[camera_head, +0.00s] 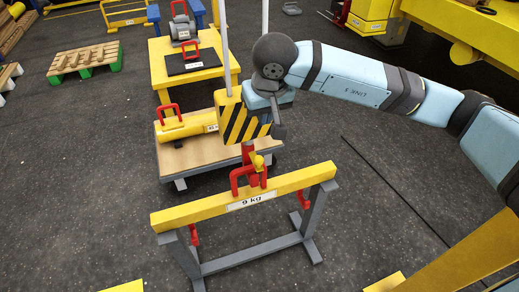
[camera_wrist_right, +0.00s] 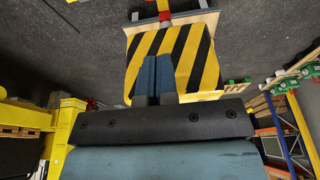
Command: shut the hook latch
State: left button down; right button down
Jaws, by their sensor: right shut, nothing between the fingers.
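The hook block (camera_head: 240,120) is yellow with black stripes and hangs at the centre. Below it the red hook (camera_head: 247,153) reaches down to the red lifting handle of the yellow beam. A small yellow piece (camera_head: 259,162) beside the hook may be the latch; whether it is open cannot be told. My right gripper (camera_head: 279,130) is at the block's right side, above and right of the hook. In the right wrist view its fingers (camera_wrist_right: 157,62) are together and empty in front of the striped block (camera_wrist_right: 200,62). A bit of red (camera_wrist_right: 164,16) shows beyond the block. My left gripper is out of view.
The yellow beam (camera_head: 210,206) marked 9 kg rests on grey trestles (camera_head: 250,259) below the hook. Behind it are a low cart (camera_head: 195,152) with a yellow cylinder (camera_head: 185,128) and a yellow table (camera_head: 222,60). Two pale lines rise from the block. Floor is open to the left.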

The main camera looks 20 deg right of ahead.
aim_at(260, 158)
jog(key=shift+f, duration=0.15)
jog(key=x, duration=0.4)
jog(key=p+x, duration=0.1)
jog(key=x, duration=0.3)
jog(key=s+p+x, duration=0.1)
jog(key=x, duration=0.3)
jog(key=shift+w+f, duration=0.1)
jog(key=shift+f, duration=0.25)
jog(key=shift+a+f, duration=0.1)
jog(key=shift+f, duration=0.45)
